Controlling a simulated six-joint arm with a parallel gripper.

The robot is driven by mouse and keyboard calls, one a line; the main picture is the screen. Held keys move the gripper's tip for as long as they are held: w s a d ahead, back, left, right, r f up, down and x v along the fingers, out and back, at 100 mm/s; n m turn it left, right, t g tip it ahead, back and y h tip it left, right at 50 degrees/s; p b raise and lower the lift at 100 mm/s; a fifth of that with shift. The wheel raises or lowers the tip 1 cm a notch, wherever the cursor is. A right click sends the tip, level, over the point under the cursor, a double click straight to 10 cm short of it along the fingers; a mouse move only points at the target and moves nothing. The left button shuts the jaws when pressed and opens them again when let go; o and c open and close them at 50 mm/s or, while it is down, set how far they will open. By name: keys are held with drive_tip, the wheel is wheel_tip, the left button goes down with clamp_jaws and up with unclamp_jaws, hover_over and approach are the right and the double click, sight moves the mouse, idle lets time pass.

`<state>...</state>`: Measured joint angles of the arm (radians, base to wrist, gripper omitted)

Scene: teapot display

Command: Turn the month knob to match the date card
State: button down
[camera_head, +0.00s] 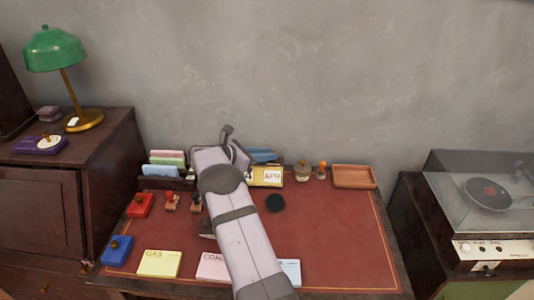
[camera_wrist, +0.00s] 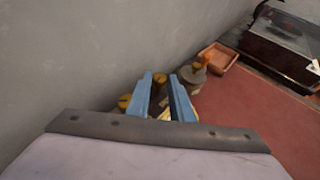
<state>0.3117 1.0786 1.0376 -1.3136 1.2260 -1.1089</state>
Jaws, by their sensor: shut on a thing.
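The desk calendar (camera_head: 267,176) stands at the back of the desk in the head view. It has a yellow frame, and its white month window seems to read APR. A number window to its left is partly hidden by my arm. In the wrist view, the blue fingers of my gripper (camera_wrist: 161,88) are at the calendar's top. They are shut on a brass knob (camera_wrist: 160,78), which shows between the fingertips. Another brass knob (camera_wrist: 125,101) shows left of the fingers. I cannot make out which card is the date card.
A stamp (camera_head: 302,171) and a wooden tray (camera_head: 354,177) stand right of the calendar. A card rack (camera_head: 165,170), red ink pad (camera_head: 140,205) and blue pad (camera_head: 117,250) lie left. Cards line the front edge. The desk's right side (camera_head: 335,235) is clear.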

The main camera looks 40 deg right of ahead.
drive_tip(key=shift+w+r+m+g, duration=0.15)
drive_tip(key=shift+m+g, duration=0.35)
drive_tip(key=c, duration=1.6)
unclamp_jaws()
drive_tip(key=shift+b+v, duration=0.5)
drive_tip(key=shift+v, duration=3.1)
